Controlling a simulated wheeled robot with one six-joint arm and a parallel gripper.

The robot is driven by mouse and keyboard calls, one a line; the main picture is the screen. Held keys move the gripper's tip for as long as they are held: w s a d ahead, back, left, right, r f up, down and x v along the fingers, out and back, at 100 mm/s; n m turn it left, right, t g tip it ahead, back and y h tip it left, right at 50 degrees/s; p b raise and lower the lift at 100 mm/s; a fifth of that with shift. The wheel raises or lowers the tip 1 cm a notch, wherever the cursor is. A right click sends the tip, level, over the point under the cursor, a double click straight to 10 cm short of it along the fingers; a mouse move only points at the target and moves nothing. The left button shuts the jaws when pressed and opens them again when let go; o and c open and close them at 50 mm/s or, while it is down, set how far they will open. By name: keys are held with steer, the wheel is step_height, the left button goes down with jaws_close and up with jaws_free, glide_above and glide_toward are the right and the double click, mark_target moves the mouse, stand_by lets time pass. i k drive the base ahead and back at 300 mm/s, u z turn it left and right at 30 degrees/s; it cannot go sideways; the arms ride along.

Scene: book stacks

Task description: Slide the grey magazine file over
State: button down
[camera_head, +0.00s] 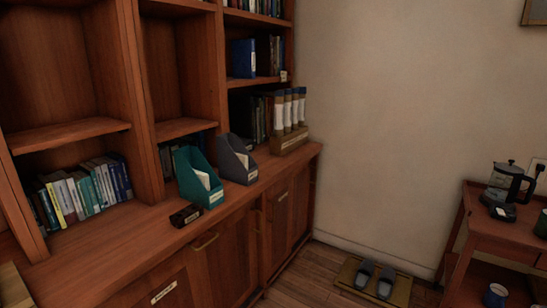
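The grey magazine file (236,158) stands upright on the wooden counter ledge of the bookcase, near the middle of the head view. It has a slanted top, papers inside and a small label low on its front. A teal magazine file (198,179) stands just to its left and nearer, with a white sheet inside. My gripper is not seen in this view.
A wooden holder with several rolls (290,140) stands to the right. Slippers (374,278) lie on a floor mat. A side table (488,215) with a coffee pot (507,183) stands at right.

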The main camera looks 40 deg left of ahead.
mark_target(235, 163)
steer(key=u, duration=0.05)
steer(key=i, duration=1.05)
steer(key=u, duration=0.5)
steer(key=i, duration=1.2)
steer(key=u, duration=1.6)
steer(key=i, duration=0.75)
steer(key=u, duration=0.85)
